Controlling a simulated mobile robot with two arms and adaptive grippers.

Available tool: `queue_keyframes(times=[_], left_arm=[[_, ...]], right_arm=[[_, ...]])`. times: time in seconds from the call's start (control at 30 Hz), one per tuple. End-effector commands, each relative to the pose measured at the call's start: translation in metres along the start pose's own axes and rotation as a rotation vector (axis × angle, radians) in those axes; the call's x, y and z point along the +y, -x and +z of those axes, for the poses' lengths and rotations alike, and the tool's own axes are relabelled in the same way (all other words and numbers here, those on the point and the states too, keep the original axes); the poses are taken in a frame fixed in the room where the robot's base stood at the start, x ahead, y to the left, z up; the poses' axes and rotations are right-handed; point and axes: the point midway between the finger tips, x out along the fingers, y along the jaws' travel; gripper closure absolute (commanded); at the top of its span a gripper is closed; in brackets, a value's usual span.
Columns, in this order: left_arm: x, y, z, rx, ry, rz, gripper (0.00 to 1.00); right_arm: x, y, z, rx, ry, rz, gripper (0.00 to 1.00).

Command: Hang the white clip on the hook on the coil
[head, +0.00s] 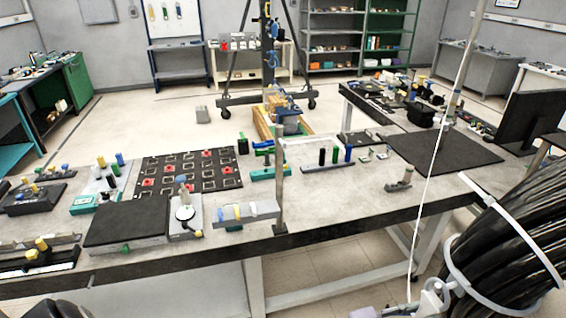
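The coil (520,235) is a large bundle of black cable at the right edge, cut off by the frame and bound with white straps. One white strap (468,182) sticks out at the coil's upper left, like a hook. A small white clip-like part (432,298) shows at the bottom, beside the coil's lower left. A thin white cord (430,170) runs from the top edge down to near this part. Whether the part touches the coil cannot be told. No gripper fingers can be made out. A dark rounded shape is cut off at the bottom left.
A long workbench (350,205) crosses the middle, with trays, a black checkered board (188,172), a dark mat (443,150) and an upright post (279,190). A dark monitor (530,117) stands at the right. Open floor (330,262) shows below the bench and behind it.

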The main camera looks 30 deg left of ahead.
Motion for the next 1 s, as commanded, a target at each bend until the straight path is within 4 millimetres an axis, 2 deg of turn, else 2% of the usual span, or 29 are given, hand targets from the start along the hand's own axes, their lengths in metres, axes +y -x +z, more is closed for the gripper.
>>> queue_keyframes(times=[0.37,0.4,0.73,1.0], left_arm=[[-0.0001,0.0,0.0006,0.0,0.0,0.0,1.0],[0.0,0.0,0.0006,0.0,0.0,0.0,0.78],[0.0,0.0001,0.0005,0.0,-0.001,0.0,0.56],[0.0001,0.0004,0.0001,0.001,-0.001,0.0,0.56]], right_arm=[[0.0,0.0004,0.0,0.0,0.0,0.0,1.0],[0.0,0.0004,0.0,0.0,0.0,0.0,1.0],[0.0,0.0004,0.0,0.0,0.0,0.0,1.0],[0.0009,0.0003,0.0001,0.0,0.001,0.001,1.0]])
